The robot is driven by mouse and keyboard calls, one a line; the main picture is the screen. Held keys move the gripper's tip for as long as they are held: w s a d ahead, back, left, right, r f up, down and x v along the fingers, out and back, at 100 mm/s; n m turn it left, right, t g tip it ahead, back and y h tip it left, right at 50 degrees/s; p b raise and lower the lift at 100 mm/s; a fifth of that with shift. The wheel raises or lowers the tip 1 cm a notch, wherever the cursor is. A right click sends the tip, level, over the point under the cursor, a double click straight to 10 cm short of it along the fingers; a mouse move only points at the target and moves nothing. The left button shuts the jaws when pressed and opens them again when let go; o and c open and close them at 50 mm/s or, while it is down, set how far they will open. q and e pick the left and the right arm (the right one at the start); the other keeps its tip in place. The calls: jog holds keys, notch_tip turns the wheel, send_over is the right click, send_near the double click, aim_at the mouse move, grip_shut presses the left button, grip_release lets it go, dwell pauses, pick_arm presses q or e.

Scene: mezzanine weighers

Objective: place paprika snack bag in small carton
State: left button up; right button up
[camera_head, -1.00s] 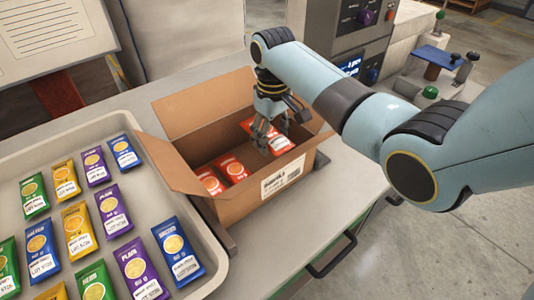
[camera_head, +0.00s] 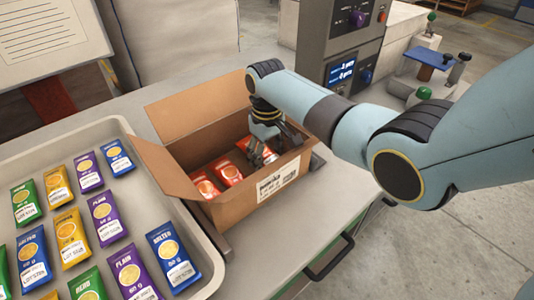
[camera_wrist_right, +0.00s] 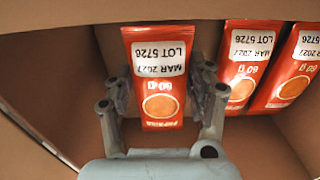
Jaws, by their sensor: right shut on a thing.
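The small carton (camera_head: 228,212) stands open on the counter, its flaps folded outward. My right gripper (camera_head: 262,158) reaches down inside its right part. In the right wrist view the gripper (camera_wrist_right: 165,105) is shut on an orange-red paprika snack bag (camera_wrist_right: 157,62), with a finger on each side. The same bag shows partly behind the gripper in the head view (camera_head: 243,146). Two more orange-red bags lie in the carton beside it, one (camera_head: 228,172) nearer and one (camera_head: 204,187) farther left. Whether the held bag touches the carton floor cannot be told. My left gripper is not in view.
A grey tray (camera_head: 205,246) with several green, yellow, purple and blue snack bags lies left of the carton. A weighing machine with a display (camera_head: 341,72) stands behind. The counter in front of the carton (camera_head: 270,250) is clear.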

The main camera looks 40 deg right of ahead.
aim_at(266, 155)
jog(key=o, duration=1.2)
jog(key=shift+c, duration=0.2)
jog(key=shift+r, duration=0.25)
notch_tip(266, 155, up, 13)
jog(key=shift+f+p, duration=0.2)
jog(key=shift+p, duration=0.2)
jog(key=shift+a, duration=0.15)
